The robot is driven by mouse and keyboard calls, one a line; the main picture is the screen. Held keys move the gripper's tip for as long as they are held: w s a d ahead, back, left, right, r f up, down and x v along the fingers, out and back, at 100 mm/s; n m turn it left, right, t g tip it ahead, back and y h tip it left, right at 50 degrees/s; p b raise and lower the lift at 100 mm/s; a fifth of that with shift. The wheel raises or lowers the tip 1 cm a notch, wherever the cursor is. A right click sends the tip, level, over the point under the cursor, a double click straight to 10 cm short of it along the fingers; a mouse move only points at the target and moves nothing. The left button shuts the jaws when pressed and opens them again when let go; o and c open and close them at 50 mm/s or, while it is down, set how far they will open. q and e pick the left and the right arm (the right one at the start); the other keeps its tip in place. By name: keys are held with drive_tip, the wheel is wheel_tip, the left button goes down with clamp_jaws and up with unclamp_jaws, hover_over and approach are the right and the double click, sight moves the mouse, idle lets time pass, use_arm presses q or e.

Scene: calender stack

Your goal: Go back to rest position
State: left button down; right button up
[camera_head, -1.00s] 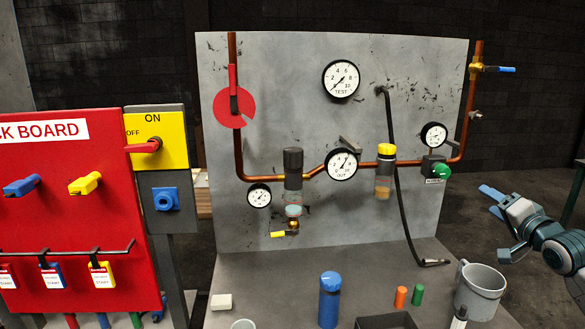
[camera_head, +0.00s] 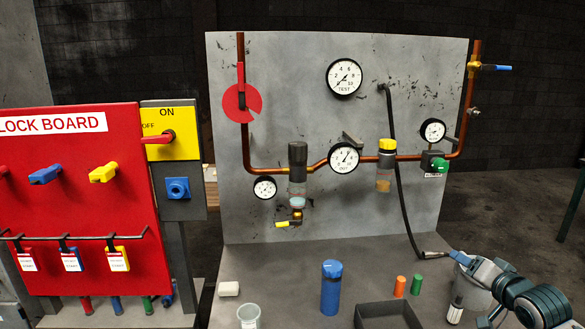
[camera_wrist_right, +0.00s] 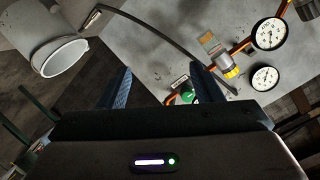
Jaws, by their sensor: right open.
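My right gripper (camera_head: 472,288) is at the lower right of the head view, in front of the grey bucket (camera_head: 467,295) and partly covering it. In the right wrist view my right gripper (camera_wrist_right: 162,84) has its two blue fingers spread apart with nothing between them. The bucket (camera_wrist_right: 60,56) also shows there at the upper left, apart from the fingers. My left gripper is not in view.
A grey panel (camera_head: 290,90) with pipes and gauges stands behind the bench. On the bench are a blue bottle (camera_head: 331,290), a dark tray (camera_head: 385,314), orange (camera_head: 400,286) and green (camera_head: 417,284) cylinders, and a cup (camera_head: 249,316). A red lock board (camera_head: 80,190) is at left.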

drive_tip(key=s+a+f+n+g, duration=0.2)
drive_tip(key=s+a+f, duration=0.3)
drive_tip(key=s+f, duration=0.3)
drive_tip(key=s+a+f+n+g, duration=0.25)
drive_tip(key=s+a+f, duration=0.25)
drive_tip(key=f, duration=0.4)
drive_tip(key=s+a+f+n+g+h, duration=0.1)
drive_tip(key=s+a+f+g, duration=0.15)
drive_tip(key=s, duration=0.65)
drive_tip(key=s+a+f+n+g+h, duration=0.1)
drive_tip(key=s+f+g, duration=0.15)
drive_tip(key=s, duration=0.55)
drive_tip(key=s+a+f+n+g, duration=0.1)
drive_tip(key=s+a+f+g, duration=0.15)
drive_tip(key=s, duration=0.65)
drive_tip(key=d+f, duration=0.3)
drive_tip(key=f, duration=2.8)
drive_tip(key=s+d+f+g, duration=0.1)
drive_tip(key=s+f, duration=1.6)
drive_tip(key=f, duration=0.1)
drive_tip(key=shift+s+d+f+g, duration=0.25)
drive_tip(key=shift+d+f+g, duration=0.05)
drive_tip(key=shift+f+g, duration=0.1)
drive_tip(key=shift+m, duration=0.25)
